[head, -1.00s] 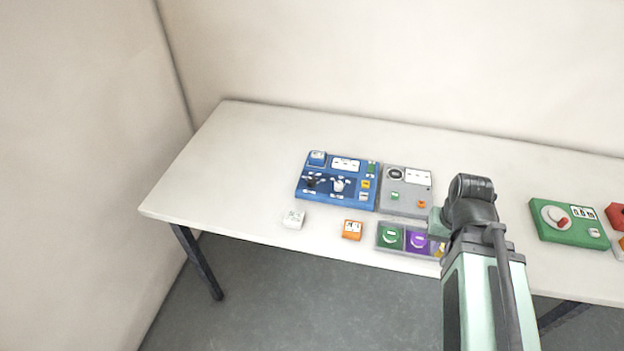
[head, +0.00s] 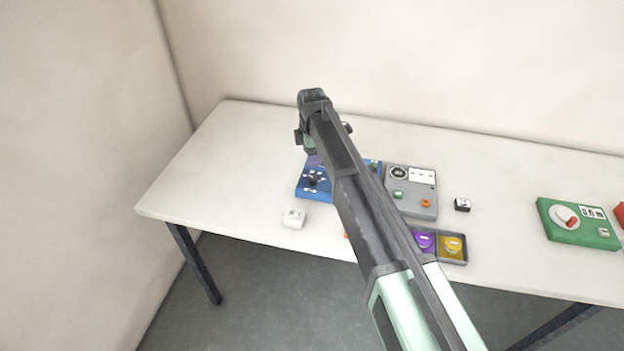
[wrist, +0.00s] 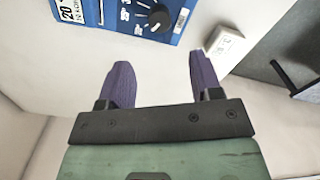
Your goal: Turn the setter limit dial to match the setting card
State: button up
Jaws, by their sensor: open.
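The blue panel (head: 303,190) lies on the table, and my arm covers much of it in the head view. A black dial (head: 314,181) with white marks around it shows on the panel's left part. In the wrist view the black dial (wrist: 158,18) sits near the top of the picture, on the blue panel (wrist: 115,42). My gripper (wrist: 160,62) is open with purple fingers, empty, and apart from the dial. In the head view my gripper (head: 313,160) is over the panel's far-left part.
A white block (head: 293,219) lies in front of the panel. A grey panel (head: 412,208) is to the right, with a tray (head: 453,261) in front of it. A small black-and-white block (head: 462,204) and a green unit (head: 577,236) stand further right. The table's left end is clear.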

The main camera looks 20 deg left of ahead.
aim_at(312, 178)
notch_tip(312, 178, down, 10)
jog(key=b, duration=0.9)
jog(key=shift+f, duration=0.15)
jog(key=c, duration=0.9)
